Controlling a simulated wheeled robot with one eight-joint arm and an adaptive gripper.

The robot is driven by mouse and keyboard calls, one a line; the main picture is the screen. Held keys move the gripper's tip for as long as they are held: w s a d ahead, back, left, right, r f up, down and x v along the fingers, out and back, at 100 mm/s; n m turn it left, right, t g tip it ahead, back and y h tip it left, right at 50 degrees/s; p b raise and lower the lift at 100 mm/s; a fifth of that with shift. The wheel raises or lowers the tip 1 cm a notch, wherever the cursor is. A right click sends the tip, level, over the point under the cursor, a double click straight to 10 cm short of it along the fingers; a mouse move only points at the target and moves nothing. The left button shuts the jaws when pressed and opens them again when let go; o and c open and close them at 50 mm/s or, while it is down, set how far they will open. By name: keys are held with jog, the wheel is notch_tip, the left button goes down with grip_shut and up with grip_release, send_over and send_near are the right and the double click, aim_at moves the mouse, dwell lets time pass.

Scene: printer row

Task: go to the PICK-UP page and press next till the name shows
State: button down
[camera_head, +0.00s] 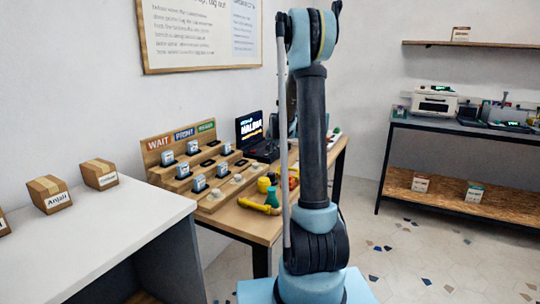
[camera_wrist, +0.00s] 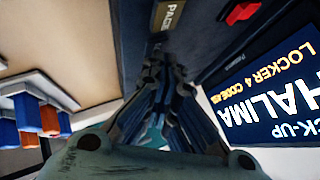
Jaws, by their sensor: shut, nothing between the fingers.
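The page device (camera_head: 262,150) stands on the wooden table near the back wall, its dark screen (camera_head: 249,127) facing me. In the wrist view the screen (camera_wrist: 268,98) is upside down and reads PICK-UP, HALIMA and a LOCKER 4 CODE line cut off at the edge. A label reading PAGE (camera_wrist: 170,14) sits on the dark panel, partly cut off, and a red patch (camera_wrist: 242,12) shows beside it. My gripper (camera_wrist: 165,75) is shut and empty, with its fingers at the panel below PAGE; contact is unclear. In the head view my arm hides it.
A wooden rack (camera_head: 190,165) marked WAIT and FRONT holds small blue-white items left of the device. A white counter (camera_head: 100,235) bears boxes, one labelled Anjali (camera_head: 49,194). A printer bench (camera_head: 470,130) stands right; floor between is clear.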

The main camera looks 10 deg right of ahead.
aim_at(273, 152)
jog(key=shift+r, duration=0.8)
jog(key=shift+r, duration=0.1)
jog(key=shift+r, duration=2.4)
